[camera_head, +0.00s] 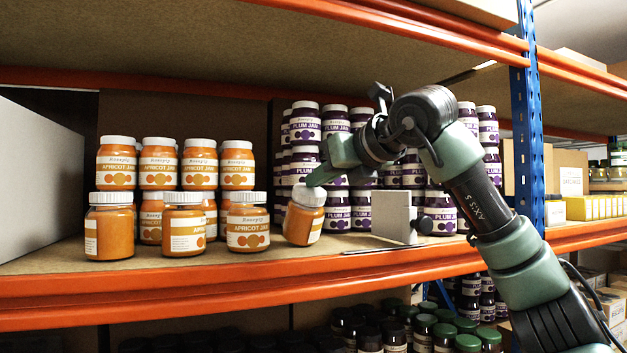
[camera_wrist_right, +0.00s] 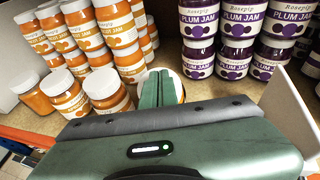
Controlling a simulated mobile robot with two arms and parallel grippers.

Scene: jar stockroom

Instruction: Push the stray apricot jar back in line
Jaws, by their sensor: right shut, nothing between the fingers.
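The stray apricot jar (camera_head: 303,221), orange with a white lid, stands tilted to the right on the shelf, apart from the other apricot jars (camera_head: 248,222) on its left. My right gripper (camera_head: 317,179) is shut and empty, its fingertips at the jar's lid, apparently touching it. In the right wrist view the shut fingers (camera_wrist_right: 156,89) hide most of that jar, and only an edge of it shows behind them. The apricot jars (camera_wrist_right: 115,45) stand stacked to the left there. My left gripper is not in view.
Plum jam jars (camera_head: 337,212) are stacked just behind and right of the stray jar. A pale upright divider (camera_head: 391,216) stands on the shelf to the right. The orange shelf edge (camera_head: 200,300) runs along the front. A blue post (camera_head: 528,130) rises at right.

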